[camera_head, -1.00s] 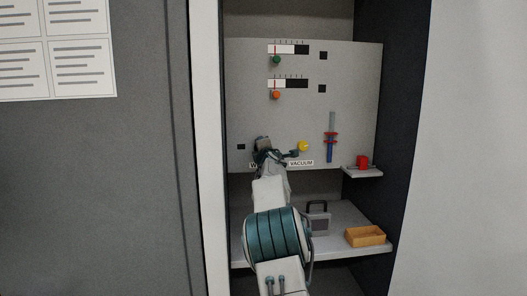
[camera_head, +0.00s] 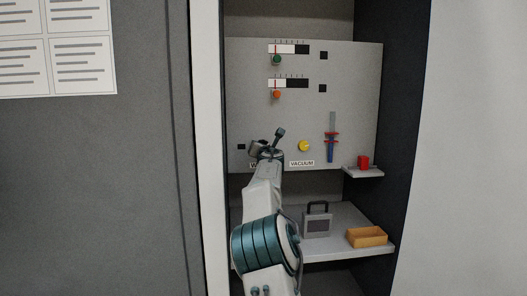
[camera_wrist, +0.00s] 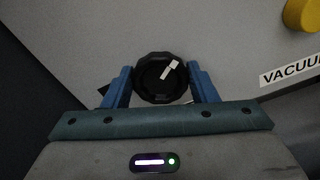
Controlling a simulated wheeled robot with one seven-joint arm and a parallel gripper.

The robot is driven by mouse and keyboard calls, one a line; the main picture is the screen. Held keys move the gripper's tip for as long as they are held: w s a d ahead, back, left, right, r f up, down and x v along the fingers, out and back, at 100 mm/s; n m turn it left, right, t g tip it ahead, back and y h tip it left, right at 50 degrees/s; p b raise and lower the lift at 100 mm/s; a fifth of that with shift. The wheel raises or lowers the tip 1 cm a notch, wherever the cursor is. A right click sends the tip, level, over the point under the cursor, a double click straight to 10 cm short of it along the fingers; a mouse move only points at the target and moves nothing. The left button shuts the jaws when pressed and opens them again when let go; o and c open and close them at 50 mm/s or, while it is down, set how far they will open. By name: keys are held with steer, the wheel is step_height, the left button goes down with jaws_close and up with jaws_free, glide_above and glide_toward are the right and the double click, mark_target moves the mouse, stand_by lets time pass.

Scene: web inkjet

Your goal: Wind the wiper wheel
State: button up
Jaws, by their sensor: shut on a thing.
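The wiper wheel is a round black knob (camera_wrist: 160,78) with a pale mark on its face, on the grey panel (camera_head: 350,85). In the wrist view my gripper's (camera_wrist: 160,85) two blue fingers stand on either side of the knob and are shut on it. In the head view my gripper (camera_head: 265,148) is at the panel's lower left, and my wrist hides most of the wheel and its label there.
A yellow button (camera_head: 305,146) sits to the right, above the VACUUM label (camera_head: 302,163). A red-and-blue slider (camera_head: 331,145) and a red block (camera_head: 364,162) are further right. Below, a grey case (camera_head: 317,220) and a wooden tray (camera_head: 367,237) stand on a shelf.

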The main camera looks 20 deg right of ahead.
steer(key=shift+a+f+n+b, duration=0.1)
steer(key=shift+n+b, duration=0.6)
steer(key=shift+n, duration=1.7)
steer(key=shift+a+f+n+b, duration=0.1)
steer(key=shift+n+b, duration=0.6)
steer(key=shift+n, duration=1.7)
steer(key=shift+r, duration=0.1)
steer(key=o, duration=1)
steer(key=shift+c, duration=0.2)
steer(key=b+v, duration=0.7)
steer(key=v, duration=0.6)
steer(key=shift+s+b, duration=0.3)
steer(key=shift+s, duration=0.05)
